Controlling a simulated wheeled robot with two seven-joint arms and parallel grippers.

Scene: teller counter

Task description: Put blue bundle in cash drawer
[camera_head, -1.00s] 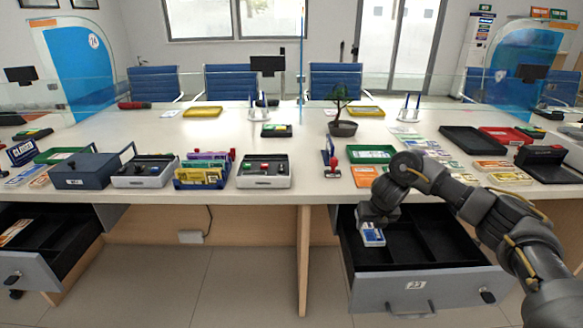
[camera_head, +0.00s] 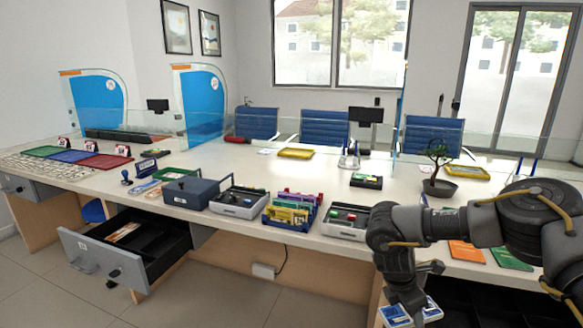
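My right gripper (camera_head: 412,311) is at the lower right, pointing down. It is shut on the blue bundle (camera_head: 394,316), a blue and white pack whose ends show on both sides of the fingers; its middle is hidden. An open drawer with a black inside (camera_head: 480,302) lies below and right of the gripper, partly hidden by my arm and cut off by the picture edge. Another open drawer (camera_head: 103,262) hangs under the counter at the left, far from the gripper. An orange and white pack (camera_head: 124,232) lies inside it. My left gripper is out of view.
The white counter (camera_head: 240,162) carries a grey cash box (camera_head: 190,193), a purple and yellow card holder (camera_head: 291,212), trays and a potted plant (camera_head: 439,170). A glass screen runs along its middle. The floor between the drawers is clear.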

